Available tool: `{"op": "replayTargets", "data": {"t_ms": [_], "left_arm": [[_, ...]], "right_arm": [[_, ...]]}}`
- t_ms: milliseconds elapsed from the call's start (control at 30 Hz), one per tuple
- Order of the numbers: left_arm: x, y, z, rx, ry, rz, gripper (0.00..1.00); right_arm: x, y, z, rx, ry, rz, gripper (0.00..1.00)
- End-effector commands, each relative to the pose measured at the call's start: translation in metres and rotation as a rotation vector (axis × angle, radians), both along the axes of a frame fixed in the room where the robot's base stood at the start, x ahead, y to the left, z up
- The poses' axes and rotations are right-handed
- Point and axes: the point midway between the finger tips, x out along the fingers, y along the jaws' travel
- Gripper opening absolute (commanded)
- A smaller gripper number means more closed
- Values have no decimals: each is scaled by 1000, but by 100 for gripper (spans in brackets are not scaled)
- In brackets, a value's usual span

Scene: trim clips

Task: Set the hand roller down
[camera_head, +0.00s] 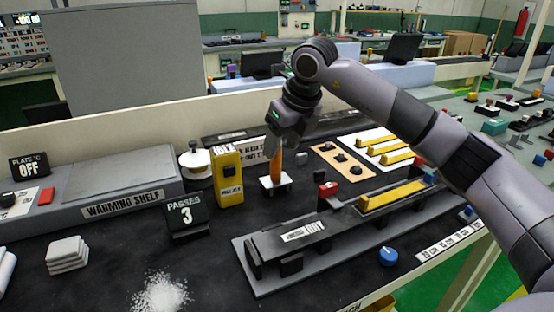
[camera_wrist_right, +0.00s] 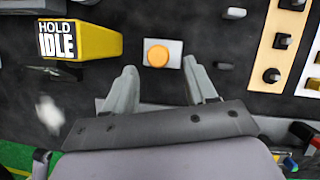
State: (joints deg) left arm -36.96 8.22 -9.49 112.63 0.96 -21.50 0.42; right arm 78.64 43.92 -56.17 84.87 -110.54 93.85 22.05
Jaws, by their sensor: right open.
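The hand roller, as I take it, has an orange handle (camera_head: 275,167) and stands upright on a small white square pad (camera_head: 266,187) on the dark worktop. In the right wrist view the round orange handle top (camera_wrist_right: 157,55) shows over the white square (camera_wrist_right: 175,48). My right gripper (camera_head: 274,146) is just above the handle, pointing down. In the wrist view its two fingers (camera_wrist_right: 160,80) are spread apart, with the handle top between their lines and clear of both. The roller's lower end is hard to make out. My left gripper is out of view.
A yellow box (camera_head: 228,178) reading "HOLD IDLE" in the wrist view stands close left of the pad. A wooden strip with black knobs (camera_head: 342,158) lies to the right. A long grey fixture with a black cover (camera_head: 295,240) lies in front.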

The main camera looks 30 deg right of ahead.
Motion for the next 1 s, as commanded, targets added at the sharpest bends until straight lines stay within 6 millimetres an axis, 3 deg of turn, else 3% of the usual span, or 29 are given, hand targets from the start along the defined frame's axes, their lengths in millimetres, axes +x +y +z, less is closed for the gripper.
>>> {"op": "replayTargets", "data": {"t_ms": [100, 300, 900, 1000], "left_arm": [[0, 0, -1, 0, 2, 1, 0], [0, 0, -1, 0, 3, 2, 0], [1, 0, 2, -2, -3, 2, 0], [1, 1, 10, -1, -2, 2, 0]], "right_arm": [[-9, -2, 23, -1, -4, 1, 56], [-17, -4, 44, 0, -3, 0, 56], [-19, -4, 48, 1, -3, 0, 56], [-19, -4, 57, 1, -3, 0, 56]]}}
